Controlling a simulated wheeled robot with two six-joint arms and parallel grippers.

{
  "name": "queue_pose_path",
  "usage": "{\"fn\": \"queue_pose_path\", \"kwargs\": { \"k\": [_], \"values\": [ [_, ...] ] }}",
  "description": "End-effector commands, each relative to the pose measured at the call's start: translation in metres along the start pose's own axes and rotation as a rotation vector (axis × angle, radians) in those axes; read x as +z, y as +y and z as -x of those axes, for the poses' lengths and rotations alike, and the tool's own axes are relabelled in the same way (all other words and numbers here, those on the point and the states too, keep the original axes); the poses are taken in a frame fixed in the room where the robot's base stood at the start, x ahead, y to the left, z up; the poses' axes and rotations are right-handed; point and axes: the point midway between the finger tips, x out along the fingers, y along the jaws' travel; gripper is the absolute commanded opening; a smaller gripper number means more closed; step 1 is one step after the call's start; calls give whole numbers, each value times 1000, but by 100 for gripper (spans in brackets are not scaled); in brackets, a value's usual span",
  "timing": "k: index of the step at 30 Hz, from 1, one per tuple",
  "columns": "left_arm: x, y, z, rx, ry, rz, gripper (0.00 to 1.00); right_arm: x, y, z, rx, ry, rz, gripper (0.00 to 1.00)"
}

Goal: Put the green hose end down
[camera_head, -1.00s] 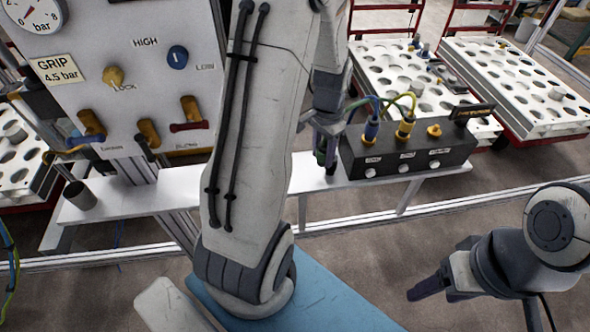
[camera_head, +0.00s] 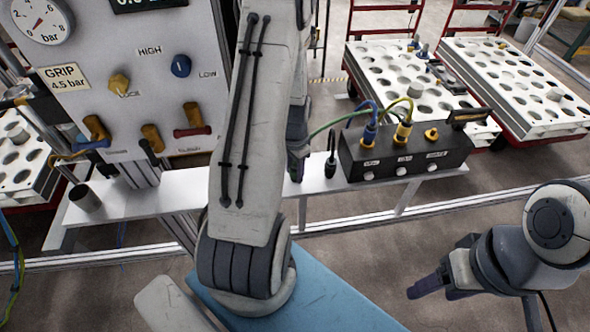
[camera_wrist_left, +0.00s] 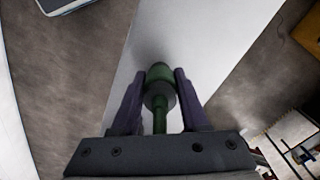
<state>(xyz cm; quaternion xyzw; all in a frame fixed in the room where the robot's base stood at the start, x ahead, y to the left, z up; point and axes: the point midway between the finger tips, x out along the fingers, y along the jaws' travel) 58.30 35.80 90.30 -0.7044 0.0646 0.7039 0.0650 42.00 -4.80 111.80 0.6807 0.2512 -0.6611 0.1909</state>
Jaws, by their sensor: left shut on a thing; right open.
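The green hose end (camera_wrist_left: 160,88) is between the two purple fingers of my left gripper (camera_wrist_left: 160,92), which is shut on it. In the wrist view it points at the white shelf (camera_wrist_left: 185,50); I cannot tell whether it touches. In the head view my left gripper (camera_head: 297,168) is low over the shelf (camera_head: 330,184), left of the black connector box (camera_head: 405,158). The green hose (camera_head: 335,121) runs from it toward the box; the end itself is hidden by the gripper. My right gripper (camera_head: 424,288) is open and empty at the lower right.
A blue plug (camera_head: 371,130) and a yellow plug (camera_head: 403,131) sit in the box, beside an orange-yellow fitting (camera_head: 431,135). A small black part (camera_head: 331,166) stands between gripper and box.

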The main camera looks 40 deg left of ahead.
Motion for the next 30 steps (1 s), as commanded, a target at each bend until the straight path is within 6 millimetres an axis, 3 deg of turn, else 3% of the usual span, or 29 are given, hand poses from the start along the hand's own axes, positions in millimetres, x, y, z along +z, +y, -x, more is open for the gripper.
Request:
{"fn": "queue_pose_path", "kwargs": {
  "k": [5,6,8,9,22,30],
  "values": [
    [0,0,-4,0,-1,0,0,0,0,-3,0,0,0,63],
    [0,0,-4,0,-1,0,48,0,0,-3,0,0,0,63],
    [0,0,-3,0,-1,0,71,0,0,-2,0,0,0,63],
    [0,0,-3,1,-1,0,74,0,0,-2,0,0,0,63],
    [0,0,7,-1,1,0,74,0,0,-2,0,0,0,63],
    [-1,-1,59,-4,5,1,74,0,1,-9,0,0,0,63]
  ]
}}
